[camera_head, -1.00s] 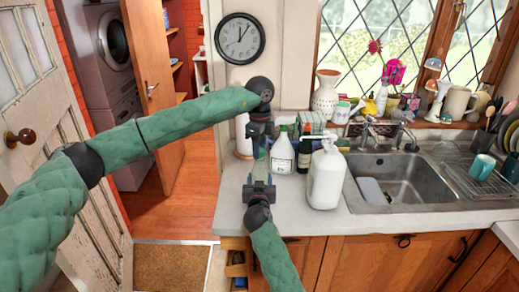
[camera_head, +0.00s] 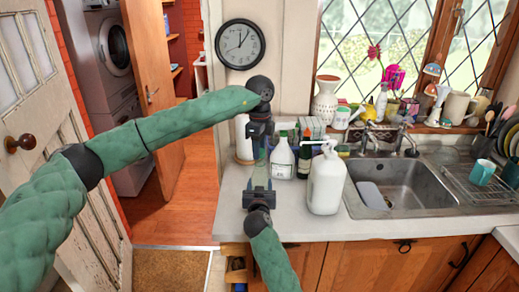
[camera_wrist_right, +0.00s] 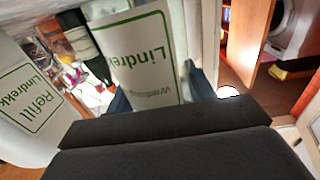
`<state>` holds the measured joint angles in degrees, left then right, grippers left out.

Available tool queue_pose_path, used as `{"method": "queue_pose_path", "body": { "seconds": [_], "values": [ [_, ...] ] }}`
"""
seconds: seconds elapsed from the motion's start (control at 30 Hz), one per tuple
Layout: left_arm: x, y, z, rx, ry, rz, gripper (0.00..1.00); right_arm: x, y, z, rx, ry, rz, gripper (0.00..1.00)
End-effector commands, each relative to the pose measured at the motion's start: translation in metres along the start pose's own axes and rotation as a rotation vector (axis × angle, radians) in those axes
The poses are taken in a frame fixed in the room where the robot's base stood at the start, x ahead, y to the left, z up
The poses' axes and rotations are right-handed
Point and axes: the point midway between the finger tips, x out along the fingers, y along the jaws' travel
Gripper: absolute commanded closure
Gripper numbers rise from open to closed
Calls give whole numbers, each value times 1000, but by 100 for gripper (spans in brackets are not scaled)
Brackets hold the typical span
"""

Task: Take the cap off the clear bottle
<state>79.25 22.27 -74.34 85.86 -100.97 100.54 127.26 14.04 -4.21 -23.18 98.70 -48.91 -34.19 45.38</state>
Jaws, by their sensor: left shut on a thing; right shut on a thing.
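The clear bottle (camera_head: 259,171) stands upright near the left end of the counter in the head view, faint and see-through. My right gripper (camera_head: 259,194) is shut around its lower body. My left gripper (camera_head: 260,137) is above, pointing down, shut at the bottle's top. The cap is hidden between its dark fingers, and I cannot tell whether it still touches the bottle's neck. In the right wrist view, the blue-grey fingers of the right gripper (camera_wrist_right: 160,95) show at both sides, with a labelled white bottle seen between them.
A white bottle (camera_head: 282,160) stands close behind, and a dark bottle (camera_head: 304,158) is beside it. A large white pump bottle (camera_head: 326,182) stands right of my right gripper. The sink (camera_head: 400,187) is further right. The counter's front edge runs close by my right arm.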

Motion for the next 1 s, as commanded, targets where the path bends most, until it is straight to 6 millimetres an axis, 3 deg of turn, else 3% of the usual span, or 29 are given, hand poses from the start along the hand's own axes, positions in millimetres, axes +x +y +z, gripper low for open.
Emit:
{"method": "queue_pose_path", "body": {
  "seconds": [0.33,0.6,0.63,0.7,0.73,1.0],
  "values": [
    [-35,-1,0,0,0,-1,94,0,0,1,0,-1,0,100],
    [-38,0,0,0,0,0,94,0,0,0,0,-1,0,100],
    [-38,0,0,0,0,0,94,0,0,0,0,-1,0,41],
    [-38,0,0,0,0,0,94,0,0,0,0,-1,0,27],
    [-38,0,0,0,0,0,94,0,0,0,0,-1,0,21],
    [-38,0,0,0,0,0,94,0,0,0,0,0,0,21]
  ]
}}
